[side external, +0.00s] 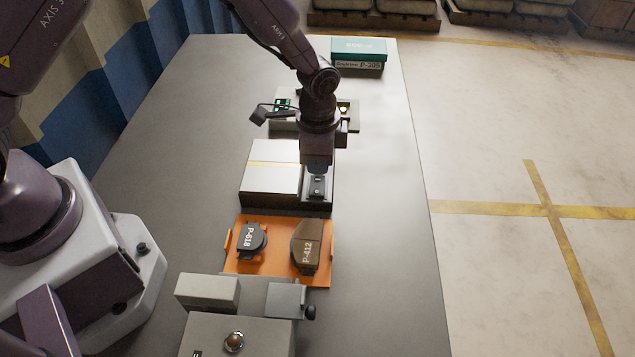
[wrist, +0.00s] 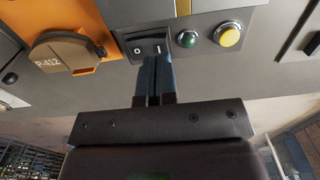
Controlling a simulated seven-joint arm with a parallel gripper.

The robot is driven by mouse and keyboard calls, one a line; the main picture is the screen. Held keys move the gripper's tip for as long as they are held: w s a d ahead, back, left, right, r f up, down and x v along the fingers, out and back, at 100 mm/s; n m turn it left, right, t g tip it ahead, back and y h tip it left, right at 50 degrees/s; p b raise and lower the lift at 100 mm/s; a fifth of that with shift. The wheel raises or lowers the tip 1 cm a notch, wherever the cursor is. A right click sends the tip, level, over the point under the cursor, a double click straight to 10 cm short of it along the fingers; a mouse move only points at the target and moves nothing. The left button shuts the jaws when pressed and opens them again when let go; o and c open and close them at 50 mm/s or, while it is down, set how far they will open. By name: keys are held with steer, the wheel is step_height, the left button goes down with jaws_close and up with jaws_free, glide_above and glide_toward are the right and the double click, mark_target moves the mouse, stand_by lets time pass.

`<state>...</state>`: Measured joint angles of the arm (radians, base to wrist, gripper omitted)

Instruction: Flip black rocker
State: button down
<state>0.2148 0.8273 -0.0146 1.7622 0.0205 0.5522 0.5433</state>
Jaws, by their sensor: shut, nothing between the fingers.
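The black rocker (wrist: 147,48) sits in a dark panel, with an O mark at its left and an I mark at its right in the wrist view. In the side external view the rocker (side external: 317,187) lies right under my gripper (side external: 317,170). My gripper (wrist: 155,58) is shut and empty, its two fingers side by side. The fingertips overlap the rocker's near edge, close to the I mark. I cannot tell whether they touch it. The fingers hide part of the rocker's near edge.
A green button (wrist: 187,39) and a yellow button (wrist: 228,36) sit right of the rocker in the wrist view. An orange tray (side external: 283,232) holds the P-618 part (side external: 250,238) and the P-412 part (side external: 306,247). The table's right side is clear.

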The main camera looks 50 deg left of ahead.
mark_target(318, 179)
steer(key=shift+f, duration=1.3)
stand_by(0.5)
steer(key=shift+r, duration=3.55)
